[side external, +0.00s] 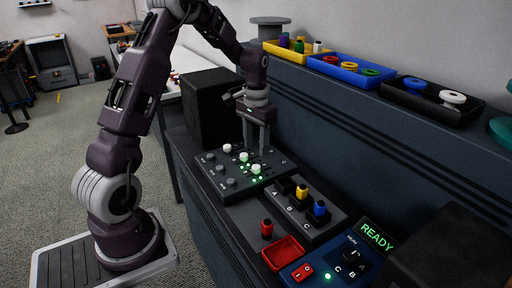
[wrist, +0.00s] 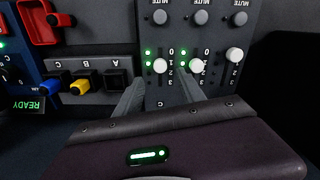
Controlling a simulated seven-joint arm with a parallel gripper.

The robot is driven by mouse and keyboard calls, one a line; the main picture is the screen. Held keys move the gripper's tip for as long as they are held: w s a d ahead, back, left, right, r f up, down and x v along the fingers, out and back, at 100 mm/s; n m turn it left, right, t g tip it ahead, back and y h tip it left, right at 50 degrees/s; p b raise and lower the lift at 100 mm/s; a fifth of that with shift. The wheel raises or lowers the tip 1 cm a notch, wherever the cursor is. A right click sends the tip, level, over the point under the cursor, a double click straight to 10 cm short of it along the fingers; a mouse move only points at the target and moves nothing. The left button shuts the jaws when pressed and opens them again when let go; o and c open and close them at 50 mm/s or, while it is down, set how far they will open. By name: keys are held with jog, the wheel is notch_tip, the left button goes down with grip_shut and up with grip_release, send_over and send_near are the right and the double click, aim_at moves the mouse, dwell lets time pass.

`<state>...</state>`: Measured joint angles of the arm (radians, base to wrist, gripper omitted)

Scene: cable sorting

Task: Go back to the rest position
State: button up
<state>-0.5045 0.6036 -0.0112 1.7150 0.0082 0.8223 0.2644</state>
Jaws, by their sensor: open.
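My gripper (side external: 256,149) is open and points down over the dark slider panel (side external: 208,178). In the wrist view its two grey fingers (wrist: 161,84) are spread with nothing between their tips, and they lie over the panel's lower part near the white slider knobs (wrist: 196,66). The side view shows these knobs too (side external: 243,157). I cannot tell whether a finger touches the panel or a knob. Green lights glow beside two sliders in the wrist view. The arm is bent out over the counter.
The A-B-C block (side external: 325,228) holds a yellow plug (side external: 302,190) and a blue plug (side external: 319,207); A looks empty. A red plug (side external: 267,228) stands by a red tray (side external: 287,258). A display reads READY (side external: 377,236). A black box (side external: 208,108) stands behind the panel.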

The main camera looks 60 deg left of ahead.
jog(key=s+d+r+m+t, duration=0.15)
jog(key=s+d+r, duration=0.45)
jog(key=d+r, duration=0.6)
jog(key=s+d+r+t, duration=0.2)
jog(key=s+d, duration=0.2)
jog(key=s, duration=0.4)
jog(key=s+d+r+m+t, duration=0.1)
jog(key=s+d, duration=0.3)
jog(key=s, duration=0.5)
jog(key=shift+s+r+t, duration=0.3)
jog(key=shift+r+t, duration=0.15)
jog(key=shift+t, duration=0.1)
